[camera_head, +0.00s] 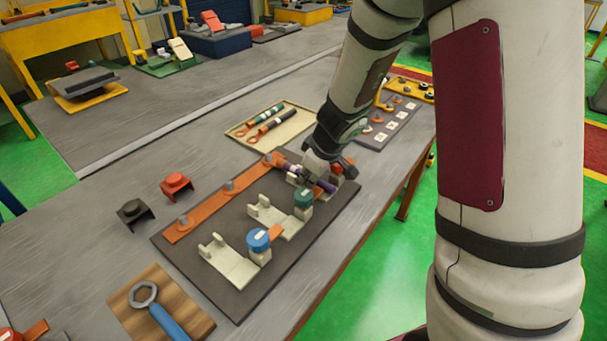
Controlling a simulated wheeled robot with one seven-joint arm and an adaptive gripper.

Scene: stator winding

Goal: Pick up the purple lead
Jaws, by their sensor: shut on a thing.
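The purple lead (327,185) is a slim purple rod at the far end of the dark board (228,288). Its left part shows beside the end of the copper bar (210,205). My gripper (314,177) is shut on the purple lead, pointing down from above. The jaws cover the middle of the lead. A pale cradle partly shows around and behind the gripper. I cannot tell whether the lead still touches the cradle or the bar.
Two empty pale cradles stand nearer on the board, with a blue-capped post (258,240) and a green-capped post (303,197). A beige tray (238,131) holds green and black leads. Red (175,184) and black (132,212) clips and a wrench (147,296) lie left of and below the board.

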